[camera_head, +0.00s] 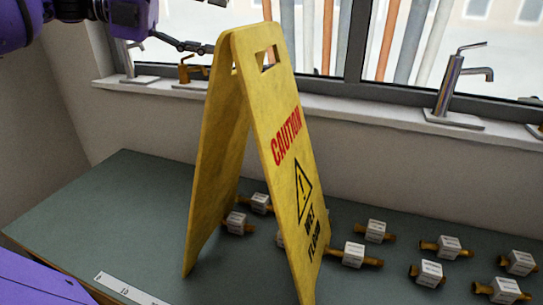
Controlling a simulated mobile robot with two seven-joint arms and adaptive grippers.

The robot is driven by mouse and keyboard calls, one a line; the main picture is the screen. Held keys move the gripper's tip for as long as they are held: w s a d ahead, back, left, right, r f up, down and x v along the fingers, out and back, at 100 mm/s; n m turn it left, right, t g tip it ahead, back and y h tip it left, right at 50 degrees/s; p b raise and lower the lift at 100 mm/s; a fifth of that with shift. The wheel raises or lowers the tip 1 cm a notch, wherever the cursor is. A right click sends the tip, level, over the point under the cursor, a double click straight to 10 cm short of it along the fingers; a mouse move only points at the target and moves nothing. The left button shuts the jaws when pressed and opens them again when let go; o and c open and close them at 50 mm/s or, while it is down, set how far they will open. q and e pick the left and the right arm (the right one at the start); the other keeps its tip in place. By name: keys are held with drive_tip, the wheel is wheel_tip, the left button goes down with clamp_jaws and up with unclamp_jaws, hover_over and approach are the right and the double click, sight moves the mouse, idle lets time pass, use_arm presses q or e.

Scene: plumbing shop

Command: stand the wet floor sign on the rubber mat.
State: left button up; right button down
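The yellow wet floor sign (283,130) is an open A-frame with a slot near its top, red "CAUTION" lettering and a black warning triangle. It leans in the picture, over the grey-green bench top (110,215). I cannot tell whether its lower edges touch the bench. My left gripper (205,47) comes in from the upper left, its dark fingers reaching the sign's upper left edge. Whether they grip it is unclear, as the sign may hide the tips. My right gripper is not in view. I cannot make out a separate rubber mat.
Several brass fittings with white labels (376,230) lie on the bench behind and right of the sign. A ruler (125,290) lies at the front edge. Taps, including a chrome one (449,85), stand on the windowsill (390,113). The bench's left part is clear.

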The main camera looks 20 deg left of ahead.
sight(248, 33)
use_arm(q)
drive_tip(key=x, duration=0.2)
drive_tip(key=b+x, duration=0.1)
drive_tip(key=x, duration=0.1)
drive_tip(key=s+f+b+x, duration=0.1)
drive_tip(key=x, duration=0.1)
drive_tip(key=shift+w+d, duration=0.1)
drive_tip(key=shift+d, duration=0.2)
drive_tip(key=shift+w+d+b, duration=0.1)
drive_tip(key=shift+d+b, duration=0.25)
drive_tip(key=shift+d+r, duration=0.1)
drive_tip(key=shift+r, duration=0.2)
drive_tip(key=shift+c, duration=1.2)
drive_tip(key=c, duration=1.1)
clamp_jaws()
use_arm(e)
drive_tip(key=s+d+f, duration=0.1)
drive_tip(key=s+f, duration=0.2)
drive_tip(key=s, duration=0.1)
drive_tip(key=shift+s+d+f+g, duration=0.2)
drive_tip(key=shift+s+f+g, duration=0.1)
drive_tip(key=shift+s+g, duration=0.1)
use_arm(q)
drive_tip(key=shift+r, duration=0.15)
